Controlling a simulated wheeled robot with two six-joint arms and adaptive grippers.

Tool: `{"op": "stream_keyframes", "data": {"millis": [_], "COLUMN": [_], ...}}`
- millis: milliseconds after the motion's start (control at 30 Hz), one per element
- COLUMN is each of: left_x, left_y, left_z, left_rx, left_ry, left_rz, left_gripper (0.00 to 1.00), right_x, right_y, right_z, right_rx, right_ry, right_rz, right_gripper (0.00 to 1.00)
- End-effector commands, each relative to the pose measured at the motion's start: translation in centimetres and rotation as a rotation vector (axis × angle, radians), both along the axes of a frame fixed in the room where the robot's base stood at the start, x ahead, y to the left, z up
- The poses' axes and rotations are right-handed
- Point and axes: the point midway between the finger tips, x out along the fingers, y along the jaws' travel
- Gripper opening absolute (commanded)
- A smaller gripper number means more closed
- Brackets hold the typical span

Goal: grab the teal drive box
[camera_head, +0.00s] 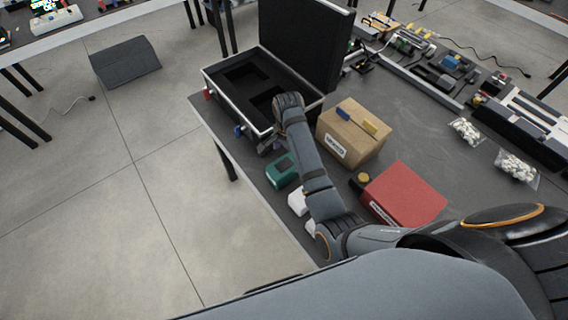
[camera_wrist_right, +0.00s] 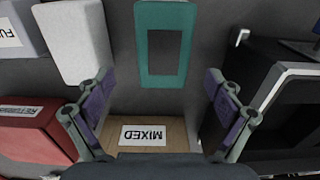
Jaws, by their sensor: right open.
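The teal drive box (camera_head: 283,170) lies on the table near its front edge, just below my right gripper in the head view. It also shows at the top middle of the right wrist view (camera_wrist_right: 142,46), with a dark panel on its face. My right gripper (camera_head: 268,144) is beside the near corner of the open case, partly hidden by my wrist. In the right wrist view the gripper (camera_wrist_right: 160,100) has its fingers spread wide. Nothing is between the pads, and the teal box is beyond the fingertips. My left gripper does not show.
An open black case (camera_head: 212,83) stands behind the gripper, its lid up. A cardboard box (camera_head: 352,140) labelled MIXED, a red box (camera_head: 405,193) and a white box (camera_head: 297,202) stand close by. Bags of white pieces (camera_head: 516,168) lie farther right. Bare tabletop shows right of the cardboard box.

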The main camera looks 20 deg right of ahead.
Motion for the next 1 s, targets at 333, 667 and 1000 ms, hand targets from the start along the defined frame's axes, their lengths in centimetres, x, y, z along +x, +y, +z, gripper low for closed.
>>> {"op": "stream_keyframes", "data": {"millis": [333, 667, 1000], "left_x": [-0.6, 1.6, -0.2], "left_y": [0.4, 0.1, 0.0], "left_z": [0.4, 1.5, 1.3], "left_rx": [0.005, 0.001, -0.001], "left_ry": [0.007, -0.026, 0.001], "left_rz": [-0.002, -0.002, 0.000], "left_gripper": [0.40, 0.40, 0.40], "right_x": [0.0, 0.0, 0.1], "right_y": [0.0, 1.0, 1.0], "right_z": [-3.9, -8.2, -9.1], "right_rx": [-0.001, -0.002, -0.001], "right_ry": [0.000, 0.002, -0.001], "right_rz": [0.001, 0.001, 0.000], "right_gripper": [0.92, 0.92, 0.88]}}
